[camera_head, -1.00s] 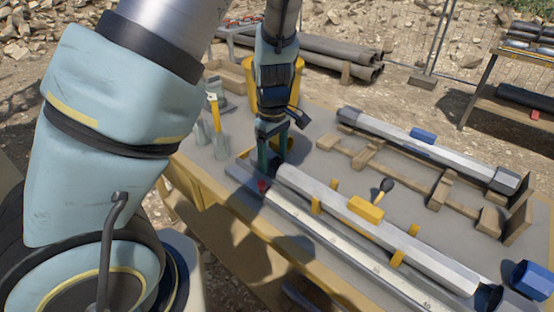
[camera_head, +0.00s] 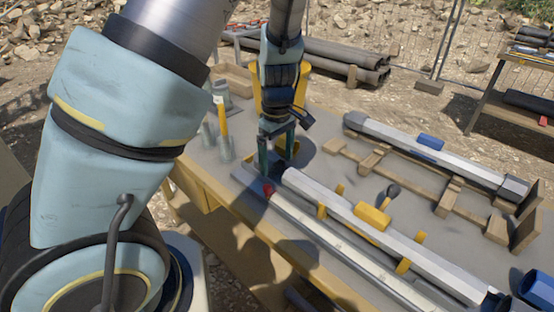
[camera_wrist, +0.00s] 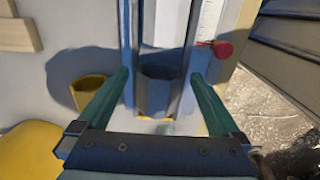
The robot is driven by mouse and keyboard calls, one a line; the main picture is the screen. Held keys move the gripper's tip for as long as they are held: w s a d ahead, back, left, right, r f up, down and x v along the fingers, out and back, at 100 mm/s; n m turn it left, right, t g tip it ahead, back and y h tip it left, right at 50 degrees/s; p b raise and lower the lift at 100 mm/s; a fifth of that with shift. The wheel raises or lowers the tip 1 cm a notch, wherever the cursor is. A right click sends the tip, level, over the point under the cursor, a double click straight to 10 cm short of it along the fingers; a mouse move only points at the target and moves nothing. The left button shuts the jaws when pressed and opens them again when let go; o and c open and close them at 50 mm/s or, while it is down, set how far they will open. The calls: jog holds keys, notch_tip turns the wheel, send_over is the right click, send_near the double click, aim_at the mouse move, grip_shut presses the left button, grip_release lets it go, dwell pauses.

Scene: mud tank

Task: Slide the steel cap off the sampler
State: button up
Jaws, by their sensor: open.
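The near sampler (camera_head: 335,205), a long pale hexagonal tube with a yellow block (camera_head: 372,217) on it, lies along the bench. Its end also shows at the top of the wrist view (camera_wrist: 166,20). My gripper (camera_head: 275,166) is just past the tube's far-left end, pointing down. In the wrist view its two green fingers (camera_wrist: 160,85) stand apart, on either side of a grey steel piece (camera_wrist: 157,95) that looks like the cap. A dark band lies between this piece and the pale tube. I cannot tell whether the fingers touch it.
A ruler rail (camera_head: 310,225) with a red knob (camera_head: 268,190) runs beside the sampler. A second tube with a blue block (camera_head: 431,141) rests on wooden cradles (camera_head: 452,192). A yellow cup (camera_wrist: 92,88) stands left of the fingers.

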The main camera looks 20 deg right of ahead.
notch_tip(320, 180, up, 10)
dwell(0.4)
jog(key=shift+a, duration=0.1)
jog(key=s+a+m+t, duration=0.1)
jog(key=a+m, duration=0.6)
jog(key=a, duration=1.7)
jog(key=shift+s+r+t, duration=0.3)
jog(key=shift+s+r, duration=0.1)
